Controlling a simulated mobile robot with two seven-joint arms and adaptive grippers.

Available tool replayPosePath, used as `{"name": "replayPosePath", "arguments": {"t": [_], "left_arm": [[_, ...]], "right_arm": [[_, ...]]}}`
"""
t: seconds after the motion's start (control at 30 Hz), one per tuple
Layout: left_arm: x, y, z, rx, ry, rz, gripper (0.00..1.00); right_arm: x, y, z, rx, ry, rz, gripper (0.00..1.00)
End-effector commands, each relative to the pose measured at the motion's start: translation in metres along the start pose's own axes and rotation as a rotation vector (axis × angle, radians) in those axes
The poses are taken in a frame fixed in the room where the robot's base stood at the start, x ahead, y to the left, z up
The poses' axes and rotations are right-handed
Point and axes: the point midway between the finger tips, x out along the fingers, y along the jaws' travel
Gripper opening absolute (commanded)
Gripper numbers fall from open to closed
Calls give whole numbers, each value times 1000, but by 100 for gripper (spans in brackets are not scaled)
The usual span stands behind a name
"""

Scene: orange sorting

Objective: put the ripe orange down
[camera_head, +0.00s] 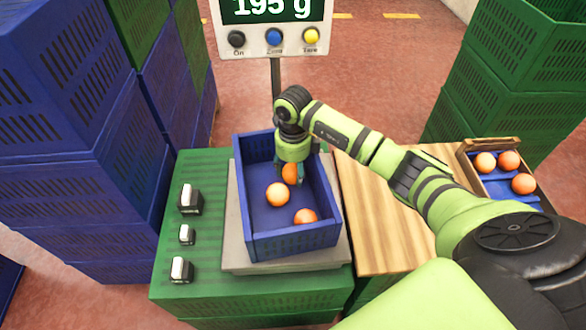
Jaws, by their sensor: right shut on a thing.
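My right gripper (297,177) points down inside the blue crate (240,200) and is shut on an orange (290,174). The gripper partly hides this orange, and I cannot tell whether it touches the crate floor. Two more oranges lie in the crate: one in the middle (277,194) and one near the front wall (305,217). The crate stands on a grey scale plate (236,262). The scale display (270,10) reads 195 g. My left gripper is not in view.
Metal weights (189,198) stand on the green crate top (215,286) at left. A wooden board (385,240) lies right of the scale. A box (487,147) with several oranges stands at far right. Tall stacks of blue crates (60,120) and green crates (520,60) flank the area.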

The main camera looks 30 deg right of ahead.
Motion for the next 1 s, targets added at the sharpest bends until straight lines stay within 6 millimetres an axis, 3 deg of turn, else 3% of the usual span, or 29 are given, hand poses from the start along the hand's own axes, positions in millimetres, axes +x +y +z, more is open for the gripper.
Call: {"name": "replayPosePath", "arguments": {"t": [0.17, 0.2, 0.23, 0.67, 1.0], "left_arm": [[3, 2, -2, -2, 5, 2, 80], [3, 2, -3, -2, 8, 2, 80], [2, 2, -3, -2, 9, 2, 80], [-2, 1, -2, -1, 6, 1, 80], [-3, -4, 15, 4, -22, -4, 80]], "right_arm": [[3, 0, 0, 0, 0, -1, 22], [3, 0, 0, 0, 0, -1, 61], [2, 0, 0, 0, 0, -1, 67], [-3, 0, 0, 0, 0, 0, 67], [-70, -1, 1, 0, -4, -4, 67]]}}
